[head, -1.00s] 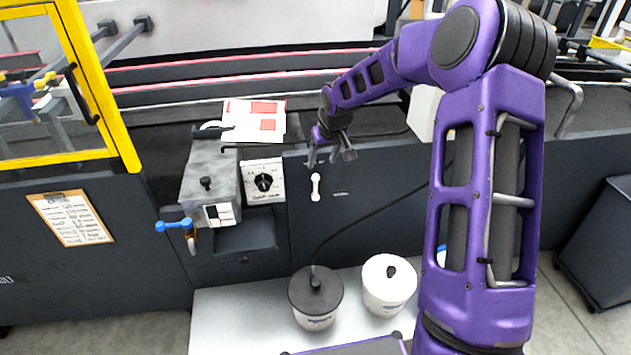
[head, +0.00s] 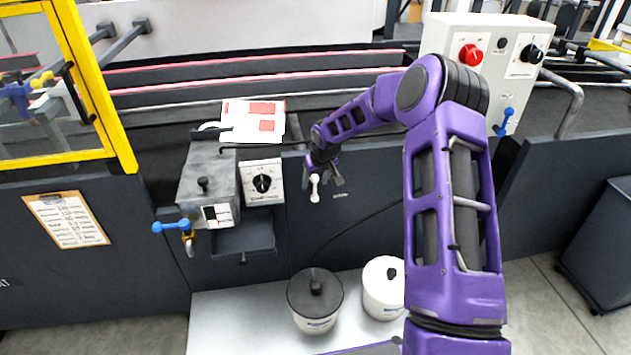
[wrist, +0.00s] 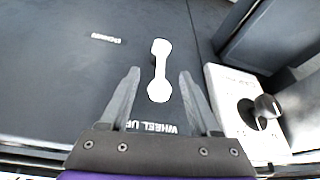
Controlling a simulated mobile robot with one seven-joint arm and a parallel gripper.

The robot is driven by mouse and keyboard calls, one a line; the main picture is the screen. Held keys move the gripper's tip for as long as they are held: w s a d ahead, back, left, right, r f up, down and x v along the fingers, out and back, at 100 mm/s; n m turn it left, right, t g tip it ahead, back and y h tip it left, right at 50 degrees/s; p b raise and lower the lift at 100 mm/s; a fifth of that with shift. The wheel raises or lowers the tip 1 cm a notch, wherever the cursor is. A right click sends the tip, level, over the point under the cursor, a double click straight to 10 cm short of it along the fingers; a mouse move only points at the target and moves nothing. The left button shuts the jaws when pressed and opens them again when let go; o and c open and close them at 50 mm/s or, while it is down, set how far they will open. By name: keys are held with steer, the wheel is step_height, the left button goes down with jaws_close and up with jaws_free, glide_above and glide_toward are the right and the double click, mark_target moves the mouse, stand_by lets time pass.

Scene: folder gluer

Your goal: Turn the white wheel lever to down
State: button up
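The white wheel lever (head: 315,187) is a small dumbbell-shaped handle on the dark front panel, upright in the head view. In the wrist view the lever (wrist: 159,70) stands just ahead of my gripper, with its near end between the fingertip lines. My gripper (wrist: 159,80) is open and empty, its two grey fingers on either side of the lever's near end. In the head view my gripper (head: 322,180) is at the panel beside the lever. The label "WHEEL UP" (wrist: 152,127) shows between the fingers; another label (wrist: 106,38) lies beyond. Whether the fingers touch the lever cannot be told.
A white dial box (head: 262,182) with a black knob is left of the lever; its knob (wrist: 258,108) is close to my right finger in the wrist view. A blue-handled valve (head: 172,226), two lidded pots (head: 315,300) and a white control box (head: 488,62) stand around.

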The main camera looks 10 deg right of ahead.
jaws_close()
stand_by(1.3)
